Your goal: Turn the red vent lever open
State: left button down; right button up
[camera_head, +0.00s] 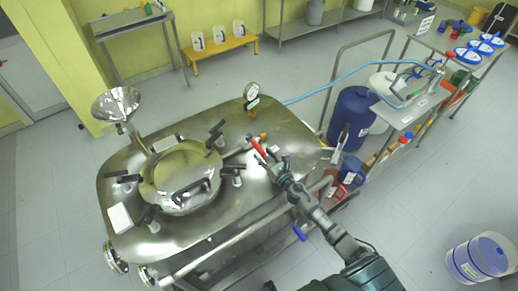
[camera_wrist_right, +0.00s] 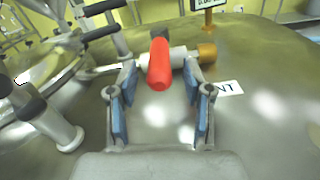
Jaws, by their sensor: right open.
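The red vent lever (camera_head: 258,146) sits on top of the steel reactor lid (camera_head: 220,125), right of the round hatch. In the right wrist view the red lever (camera_wrist_right: 160,64) points toward the camera, on a metal valve with a brass end (camera_wrist_right: 207,52). My right gripper (camera_head: 270,160) is open, its fingertips close to the lever. In the wrist view the blue-padded fingers of the right gripper (camera_wrist_right: 160,85) stand on both sides of the lever's near end, with gaps on each side. My left gripper is not in view.
The round hatch (camera_head: 180,175) with black-handled clamps stands left of the lever. A pressure gauge (camera_head: 251,91) rises behind it and a steel funnel (camera_head: 117,105) stands at the far left. A white label (camera_wrist_right: 228,88) lies beside the valve. A blue drum (camera_head: 351,115) stands right of the reactor.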

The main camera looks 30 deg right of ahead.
aim_at(259, 149)
jog(key=w, duration=0.3)
jog(key=shift+w+f, duration=0.1)
jog(key=shift+w, duration=0.1)
jog(key=shift+w+a, duration=0.2)
jog(key=shift+a, duration=0.2)
jog(key=c, duration=0.7)
jog(key=shift+d, duration=0.15)
grip_shut()
